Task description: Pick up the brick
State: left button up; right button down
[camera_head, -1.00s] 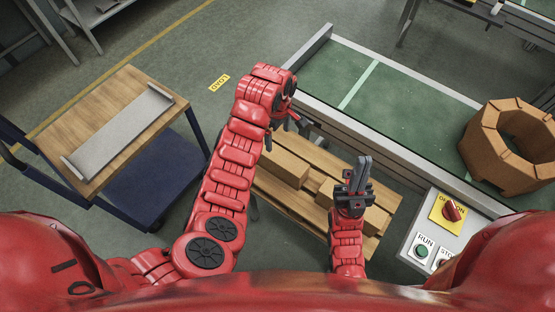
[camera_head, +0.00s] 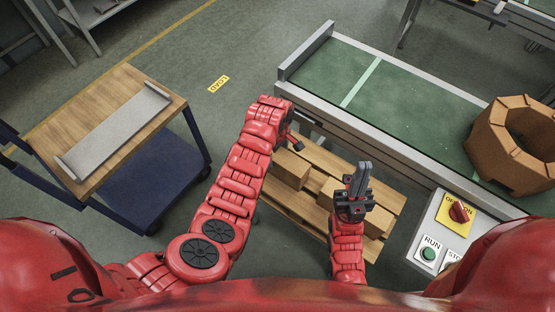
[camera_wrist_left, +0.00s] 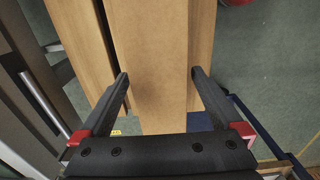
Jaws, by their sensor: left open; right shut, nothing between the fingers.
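A tan brick (camera_head: 289,170) lies on the wooden pallet (camera_head: 283,205) below the conveyor, with another tan brick (camera_head: 328,192) to its right. My left gripper (camera_head: 298,143) is just above the far end of the first brick, partly hidden by its own wrist. In the left wrist view, my left gripper (camera_wrist_left: 160,78) is open. A tan brick (camera_wrist_left: 160,50) shows between and beyond its two fingers; I cannot tell whether they touch it. My right gripper (camera_head: 363,168) is shut and empty, above the pallet's right part, and hides part of the bricks there.
The green conveyor (camera_head: 400,100) with its metal side rail runs close behind the pallet. A brown ring of blocks (camera_head: 480,150) sits on it at the right. A control box (camera_head: 436,235) stands at the right front. A wooden-topped cart (camera_head: 130,85) stands at the left.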

pick_arm(q)
jog(key=shift+w+f+p, duration=0.1)
jog(key=shift+f+p, duration=0.2)
jog(key=shift+f, duration=1.3)
grip_shut()
